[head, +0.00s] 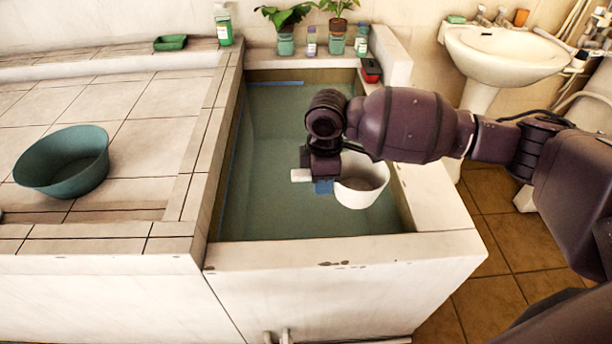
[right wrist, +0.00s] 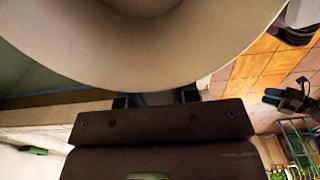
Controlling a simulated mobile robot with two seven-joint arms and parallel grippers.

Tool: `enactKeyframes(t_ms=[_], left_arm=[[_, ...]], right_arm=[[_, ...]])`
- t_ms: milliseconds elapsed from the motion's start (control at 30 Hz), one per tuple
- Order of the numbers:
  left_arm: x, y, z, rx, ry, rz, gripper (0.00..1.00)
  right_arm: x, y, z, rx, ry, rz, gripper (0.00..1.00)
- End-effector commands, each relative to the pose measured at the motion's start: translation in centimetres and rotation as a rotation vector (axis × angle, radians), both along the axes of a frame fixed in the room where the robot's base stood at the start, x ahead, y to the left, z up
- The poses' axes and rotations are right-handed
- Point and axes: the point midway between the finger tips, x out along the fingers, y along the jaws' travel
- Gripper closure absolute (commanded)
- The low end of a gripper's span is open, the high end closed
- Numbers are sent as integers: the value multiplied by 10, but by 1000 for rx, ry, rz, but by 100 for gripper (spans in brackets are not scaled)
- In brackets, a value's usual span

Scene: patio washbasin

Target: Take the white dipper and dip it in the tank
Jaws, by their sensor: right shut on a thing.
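The white dipper (head: 360,192) is a round white cup with a blue handle (head: 323,187). In the head view it is over the tank (head: 270,190), near the tank's right wall, with its opening facing up. My right gripper (head: 322,178) is shut on the dipper's blue handle. In the right wrist view the dipper's pale body (right wrist: 140,60) fills the top, close beyond the fingers. The tank holds greenish water. I cannot tell whether the dipper's bottom touches the water. My left gripper is not in view.
A green basin (head: 65,162) sits on the tiled ledge at left. Potted plants (head: 286,28) and bottles stand on the tank's back ledge. A red-and-black object (head: 371,70) lies at the back right rim. A white washbasin (head: 500,52) stands at right.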

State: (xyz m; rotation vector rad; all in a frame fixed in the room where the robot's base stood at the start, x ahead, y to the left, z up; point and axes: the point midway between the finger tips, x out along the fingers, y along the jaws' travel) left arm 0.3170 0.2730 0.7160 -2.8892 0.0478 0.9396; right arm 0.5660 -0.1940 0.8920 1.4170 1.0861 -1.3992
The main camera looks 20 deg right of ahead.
Motion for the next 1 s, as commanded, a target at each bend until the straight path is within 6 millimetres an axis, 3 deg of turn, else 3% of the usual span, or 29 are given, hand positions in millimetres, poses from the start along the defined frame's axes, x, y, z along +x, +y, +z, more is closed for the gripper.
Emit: enactKeyframes(t_ms=[700,1000], left_arm=[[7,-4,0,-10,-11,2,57],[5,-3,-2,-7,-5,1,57]], right_arm=[[53,9,-43,-8,-16,1098,100],[68,10,-57,-13,-14,1462,100]])
